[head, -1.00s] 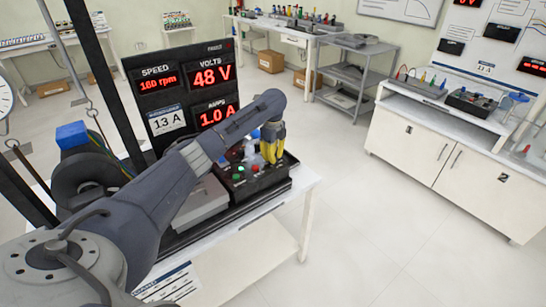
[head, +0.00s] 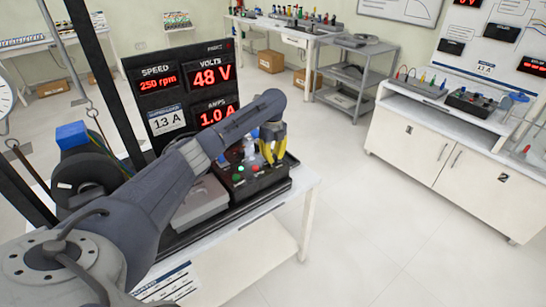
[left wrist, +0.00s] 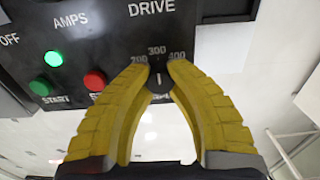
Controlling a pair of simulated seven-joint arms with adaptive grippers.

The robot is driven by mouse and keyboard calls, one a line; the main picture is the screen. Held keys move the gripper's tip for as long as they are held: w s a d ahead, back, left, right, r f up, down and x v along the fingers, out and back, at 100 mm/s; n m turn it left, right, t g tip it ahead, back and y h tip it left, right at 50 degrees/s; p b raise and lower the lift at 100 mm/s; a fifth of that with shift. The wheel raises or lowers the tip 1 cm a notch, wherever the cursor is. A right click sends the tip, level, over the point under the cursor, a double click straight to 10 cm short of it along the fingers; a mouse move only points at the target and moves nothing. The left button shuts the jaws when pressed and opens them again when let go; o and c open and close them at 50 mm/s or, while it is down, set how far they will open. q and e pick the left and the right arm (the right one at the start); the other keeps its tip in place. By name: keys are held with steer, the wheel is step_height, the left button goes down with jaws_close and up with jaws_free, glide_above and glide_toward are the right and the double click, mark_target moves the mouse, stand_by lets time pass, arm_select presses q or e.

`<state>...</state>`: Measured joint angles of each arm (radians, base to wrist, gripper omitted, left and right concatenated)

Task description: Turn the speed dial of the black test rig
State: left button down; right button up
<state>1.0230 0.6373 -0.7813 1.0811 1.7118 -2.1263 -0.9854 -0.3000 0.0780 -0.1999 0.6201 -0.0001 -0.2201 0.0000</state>
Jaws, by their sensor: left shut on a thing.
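The black test rig's control box (head: 262,182) stands on the white table, with a green and a red button on its sloped face. My left gripper (head: 271,154) has yellow fingers and reaches over the box's right part. In the left wrist view its fingertips (left wrist: 160,72) are shut on the dark speed dial (left wrist: 158,82), under the numbers 200, 300 and 400. The fingers hide much of the dial, and the head view does not show it. The speed display (head: 158,84) reads 250 rpm. My right gripper is not in view.
The black display panel (head: 185,95) stands behind the box, also reading 48 V and 1.0 A. A grey case (head: 200,203) lies left of the box. The floor right of the table is free, with a white cabinet (head: 450,150) beyond.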

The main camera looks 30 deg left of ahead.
mark_target(273, 156)
arm_select(q)
steer(key=c, duration=1.1)
jaws_free()
steer(key=shift+r, duration=0.1)
step_height(273, 156, up, 12)
steer(key=shift+f, duration=0.1)
